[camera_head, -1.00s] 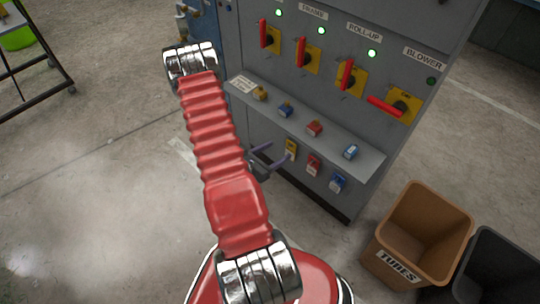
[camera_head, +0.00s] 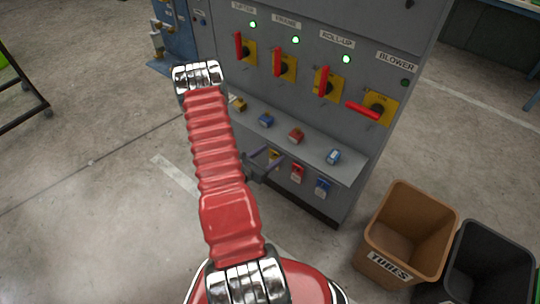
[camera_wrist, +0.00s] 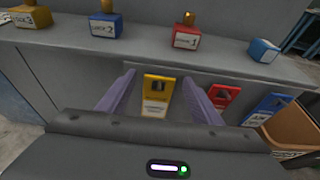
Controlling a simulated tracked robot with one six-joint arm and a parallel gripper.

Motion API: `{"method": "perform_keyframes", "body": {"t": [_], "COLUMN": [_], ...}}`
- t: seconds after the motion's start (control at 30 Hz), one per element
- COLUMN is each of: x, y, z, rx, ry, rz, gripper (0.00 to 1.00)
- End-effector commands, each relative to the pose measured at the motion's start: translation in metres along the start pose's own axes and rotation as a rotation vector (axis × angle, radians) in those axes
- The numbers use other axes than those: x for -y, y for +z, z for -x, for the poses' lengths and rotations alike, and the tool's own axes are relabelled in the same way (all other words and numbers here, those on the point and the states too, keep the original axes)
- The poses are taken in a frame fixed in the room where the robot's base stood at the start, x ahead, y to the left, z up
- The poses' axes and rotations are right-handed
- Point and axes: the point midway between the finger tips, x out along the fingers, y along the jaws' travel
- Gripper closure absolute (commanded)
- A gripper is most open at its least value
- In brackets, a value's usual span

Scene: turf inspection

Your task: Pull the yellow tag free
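The yellow tag (camera_head: 274,155) hangs on the front of the grey cabinet, below its shelf, at the left of a row with a red tag (camera_head: 297,173) and a blue tag (camera_head: 322,188). In the wrist view the yellow tag (camera_wrist: 156,96) has a dark slot and a white printed lower part. My gripper (camera_wrist: 160,88) is open, its two purple fingers apart, one on each side of the yellow tag, with gaps visible. In the head view my gripper (camera_head: 266,158) is at the cabinet front, partly covering the tag. Finger depth relative to the tag is hard to judge.
The shelf (camera_wrist: 240,65) above the tags carries several coloured lock blocks, including a red one (camera_wrist: 187,38) and a blue one (camera_wrist: 105,25). Red-handled switches (camera_head: 325,82) are higher up. A brown bin (camera_head: 410,235) and a black bin (camera_head: 488,265) stand at right.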

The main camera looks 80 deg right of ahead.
Motion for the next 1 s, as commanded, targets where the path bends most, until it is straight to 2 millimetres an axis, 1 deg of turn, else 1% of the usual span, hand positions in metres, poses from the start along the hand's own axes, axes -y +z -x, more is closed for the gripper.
{"method": "perform_keyframes", "body": {"t": [0.03,0.07,0.53,0.57,0.87,1.0], "x": [0.0,0.0,0.0001,0.0001,0.0001,0.0001], "y": [0.0,0.0,0.0,0.0,0.0,0.0005], "z": [0.0001,0.0001,0.0002,0.0002,0.0002,0.0003], "rx": [0.0,0.0,0.0,0.0,0.0,0.0], "ry": [0.0,0.0,0.0,0.0,0.0,0.0], "rz": [0.0,0.0,0.0,0.0,0.0,0.0], "gripper": [0.45,0.47,0.8,0.61,0.82,0.82]}}
